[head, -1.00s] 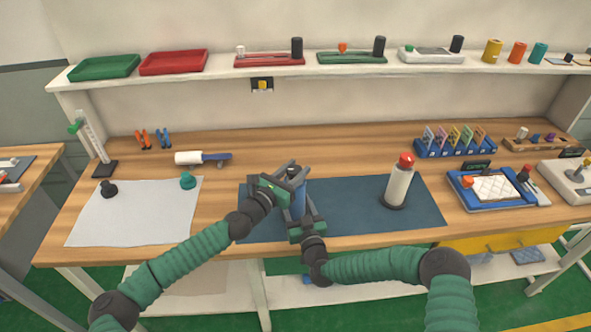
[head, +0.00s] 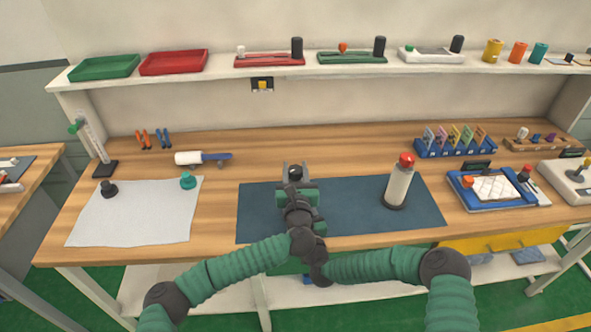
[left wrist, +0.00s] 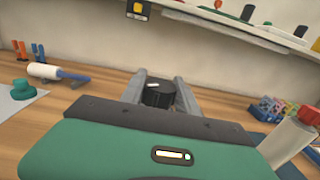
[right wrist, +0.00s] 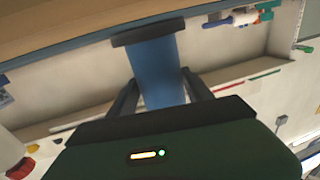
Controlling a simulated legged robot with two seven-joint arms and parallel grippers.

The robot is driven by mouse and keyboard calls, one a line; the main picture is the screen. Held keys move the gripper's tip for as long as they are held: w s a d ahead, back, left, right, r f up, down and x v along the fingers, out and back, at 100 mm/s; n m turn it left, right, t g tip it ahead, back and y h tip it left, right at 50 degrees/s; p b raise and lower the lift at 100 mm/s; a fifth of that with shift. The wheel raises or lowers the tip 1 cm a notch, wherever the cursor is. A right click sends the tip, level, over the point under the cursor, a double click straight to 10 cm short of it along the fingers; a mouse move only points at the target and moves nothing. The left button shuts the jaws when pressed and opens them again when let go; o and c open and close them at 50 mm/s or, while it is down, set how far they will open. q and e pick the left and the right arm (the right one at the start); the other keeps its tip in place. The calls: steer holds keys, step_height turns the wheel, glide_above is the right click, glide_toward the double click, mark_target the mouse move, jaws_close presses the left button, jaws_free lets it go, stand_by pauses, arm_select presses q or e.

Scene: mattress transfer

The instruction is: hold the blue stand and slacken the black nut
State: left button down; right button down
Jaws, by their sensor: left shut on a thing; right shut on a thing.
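The black nut (left wrist: 158,96), with a white mark on its top, sits between the two fingers of my left gripper (left wrist: 160,82) in the left wrist view. In the head view my left gripper (head: 296,172) points away from me over the dark mat, shut on the nut (head: 295,174). The blue stand (right wrist: 157,72) shows in the right wrist view, with its dark round base on the mat. My right gripper (right wrist: 159,85) is shut on the stand's shaft from both sides. In the head view the stand and right gripper are mostly hidden below my left gripper.
The blue-grey mat (head: 345,215) lies under the stand. A white bottle with a red cap (head: 398,182) stands on it to the right. A white sheet (head: 140,222) with two small knobs lies left. A white-and-blue tool (head: 203,158) lies behind. The mat between stand and bottle is clear.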

arm_select(q)
steer(key=n+y, duration=0.2)
steer(key=y, duration=0.2)
steer(key=shift+n+g, duration=0.3)
steer(key=shift+n, duration=0.1)
steer(key=shift+n+g+y, duration=0.65)
steer(key=shift+n+y, duration=0.35)
steer(key=shift+y, duration=0.5)
steer(key=shift+n+g+y, duration=0.65)
steer(key=shift+n+y, duration=0.35)
steer(key=shift+y, duration=0.5)
steer(key=c, duration=0.9)
jaws_free()
